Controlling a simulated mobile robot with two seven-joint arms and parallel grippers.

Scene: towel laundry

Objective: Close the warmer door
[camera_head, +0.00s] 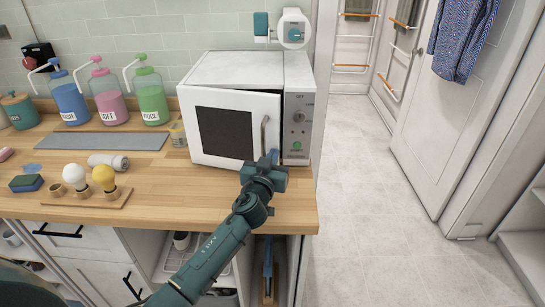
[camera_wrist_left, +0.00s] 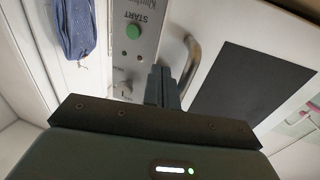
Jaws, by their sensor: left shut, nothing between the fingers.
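The warmer (camera_head: 240,70) is a white box on the wooden counter, with a dial and a green start button on its right panel. Its white door (camera_head: 268,107) with a dark window stands slightly ajar, with a narrow dark gap along its top right edge. The handle (camera_head: 264,132) is a vertical bar on the door's right side; it also shows in the left wrist view (camera_wrist_left: 191,62). My left gripper (camera_head: 273,156) is shut and empty at the door's lower right edge. In the left wrist view its fingers (camera_wrist_left: 162,72) are between handle and panel; contact is unclear.
Several pump bottles (camera_head: 109,95) stand at the back left. A small glass (camera_head: 178,134) is close to the warmer's left side. A wooden holder with bulbs (camera_head: 88,197) lies at the front left. The floor (camera_head: 355,190) to the right is clear.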

